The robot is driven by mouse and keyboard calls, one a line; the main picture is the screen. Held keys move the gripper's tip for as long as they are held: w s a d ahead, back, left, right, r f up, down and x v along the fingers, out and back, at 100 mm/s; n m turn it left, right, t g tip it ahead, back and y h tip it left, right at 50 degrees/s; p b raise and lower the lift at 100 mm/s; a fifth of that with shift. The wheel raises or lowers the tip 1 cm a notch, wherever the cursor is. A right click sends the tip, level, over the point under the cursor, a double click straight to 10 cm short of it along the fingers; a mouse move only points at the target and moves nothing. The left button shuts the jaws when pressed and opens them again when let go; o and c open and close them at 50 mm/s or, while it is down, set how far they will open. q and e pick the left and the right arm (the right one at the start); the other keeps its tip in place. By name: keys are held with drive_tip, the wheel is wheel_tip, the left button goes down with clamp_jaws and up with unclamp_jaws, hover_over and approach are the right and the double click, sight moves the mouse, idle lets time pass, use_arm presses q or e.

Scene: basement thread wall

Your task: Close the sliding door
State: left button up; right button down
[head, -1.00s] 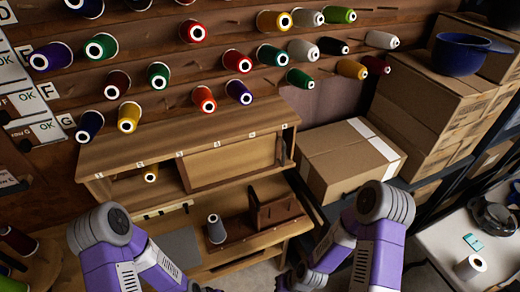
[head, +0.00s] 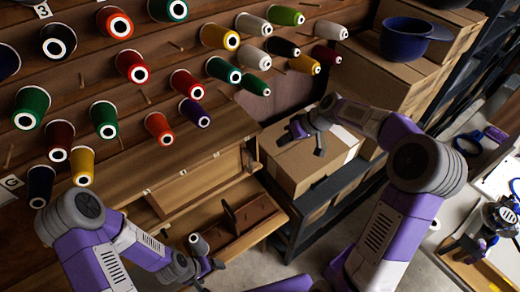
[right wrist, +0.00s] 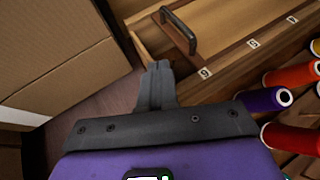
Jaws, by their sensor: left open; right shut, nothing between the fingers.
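The wooden cabinet (head: 130,172) stands below the thread wall. Its sliding door (head: 205,185) is a plain wood panel at the right part of the front; my left arm partly hides the left part. A dark bar handle (head: 249,160) sits near the door's right end and also shows in the right wrist view (right wrist: 180,30). My right gripper (head: 300,132) is shut and empty, in front of the cardboard box to the right of the handle. In the right wrist view its fingertips (right wrist: 158,67) are apart from the handle. My left gripper (head: 212,266) is open, low before the cabinet.
The cardboard box (head: 300,165) stands close to the cabinet's right end. Several thread spools stick out above the cabinet. A blue pot (head: 405,38) stands on boxes at the back right.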

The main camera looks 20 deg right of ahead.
use_arm(q)
drive_tip(key=shift+w+r+p, duration=0.1)
drive_tip(key=shift+r+p, duration=0.8)
drive_tip(key=shift+r, duration=0.05)
use_arm(e)
drive_tip(key=w+a+f, duration=0.1)
drive_tip(key=a+f, duration=0.4)
drive_tip(key=a, duration=0.2)
drive_tip(key=shift+w+a+f, duration=0.35)
drive_tip(key=shift+a+f, duration=0.05)
